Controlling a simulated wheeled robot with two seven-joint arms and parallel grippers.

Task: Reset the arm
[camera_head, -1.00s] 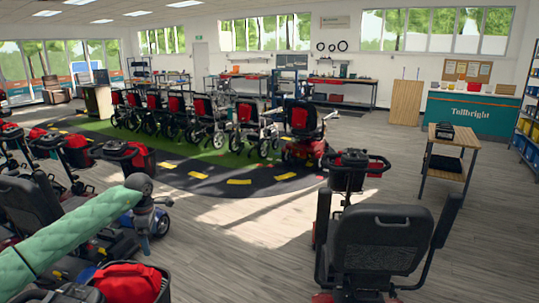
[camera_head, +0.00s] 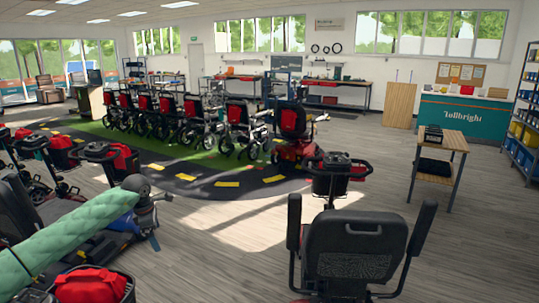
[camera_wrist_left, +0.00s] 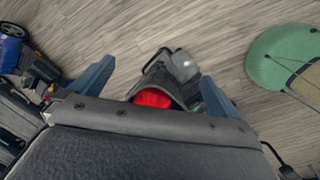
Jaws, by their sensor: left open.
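My left arm, in a green quilted sleeve, comes in from the left in the head view. Its gripper (camera_head: 151,232) points down in front of a blue scooter and looks empty. In the left wrist view the two blue-grey fingers of my left gripper (camera_wrist_left: 158,72) stand wide apart. Below and between them shows a red bag (camera_wrist_left: 153,97) in a dark basket, with no visible grip on it. My right arm and gripper are in neither view.
A black scooter seat (camera_head: 355,245) stands close ahead on the right. Parked scooters crowd the left, with a red bag (camera_head: 92,285) at bottom left. A row of wheelchairs stands on a green mat (camera_head: 95,127). A wooden table (camera_head: 452,142) stands right. Grey floor (camera_head: 240,222) is clear in the middle.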

